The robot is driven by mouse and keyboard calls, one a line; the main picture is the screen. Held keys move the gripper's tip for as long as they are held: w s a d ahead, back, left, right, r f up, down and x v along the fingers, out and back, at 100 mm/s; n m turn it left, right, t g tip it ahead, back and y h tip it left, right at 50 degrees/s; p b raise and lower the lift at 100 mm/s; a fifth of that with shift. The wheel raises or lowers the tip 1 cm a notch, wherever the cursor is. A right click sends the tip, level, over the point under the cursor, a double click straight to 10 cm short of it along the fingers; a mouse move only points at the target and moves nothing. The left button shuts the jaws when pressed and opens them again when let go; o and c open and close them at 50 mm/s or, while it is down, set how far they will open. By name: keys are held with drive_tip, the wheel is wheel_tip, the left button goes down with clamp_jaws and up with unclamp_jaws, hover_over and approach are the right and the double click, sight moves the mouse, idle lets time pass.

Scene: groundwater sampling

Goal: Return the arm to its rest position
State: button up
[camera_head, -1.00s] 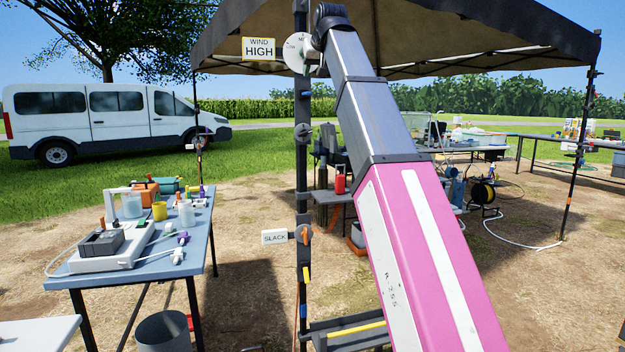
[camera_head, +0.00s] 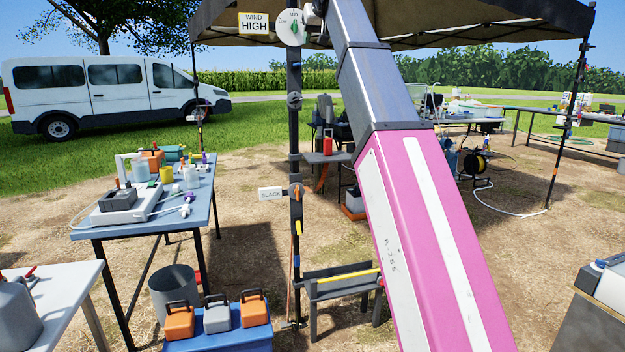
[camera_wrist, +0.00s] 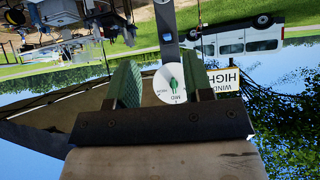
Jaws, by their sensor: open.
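My arm (camera_head: 415,200), pink and grey, reaches up across the head view to the top edge. In the wrist view, which is upside down, my gripper (camera_wrist: 163,85) is open, with nothing between its two green-lined fingers. A white dial (camera_wrist: 172,85) with a green knob shows beyond and between the fingers, apart from them. In the head view the dial (camera_head: 291,28) sits high on a dark post beside the "WIND HIGH" sign (camera_head: 253,22). Its green knob appears to point to MID. The gripper itself is hidden or out of frame in the head view.
The post (camera_head: 295,150) also carries an orange lever (camera_head: 296,191) by a "SLACK" sign. A blue table (camera_head: 150,220) with instruments stands left. A canopy (camera_head: 420,22) hangs overhead. Small cases (camera_head: 220,315) and a bin (camera_head: 174,288) stand below. Open dirt lies right of my arm.

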drive_tip(key=w+d+f+m+g+h, duration=0.1)
drive_tip(key=d+f+g, duration=0.15)
drive_tip(key=f, duration=1.35)
drive_tip(key=w+d+f+g, duration=0.1)
drive_tip(key=w+d+f, duration=0.15)
drive_tip(key=f, duration=1.35)
drive_tip(key=w+d+f+m+g+h, duration=0.1)
drive_tip(key=d+f, duration=0.3)
drive_tip(key=f, duration=1.2)
drive_tip(key=s+d+f+g, duration=0.1)
drive_tip(key=s+d+f, duration=0.2)
drive_tip(key=s+f, duration=0.4)
drive_tip(key=s+d+f+g, duration=0.2)
drive_tip(key=s+f, duration=0.6)
drive_tip(key=f, duration=0.9)
drive_tip(key=s+d+f+m+g, duration=0.1)
drive_tip(key=s+d+f+g, duration=0.1)
drive_tip(key=s+f, duration=0.5)
wheel_tip(320, 180, down, 6)
drive_tip(key=shift+s+d+r+h, duration=0.25)
drive_tip(key=shift+s+d+h, duration=0.15)
drive_tip(key=shift+d, duration=0.5)
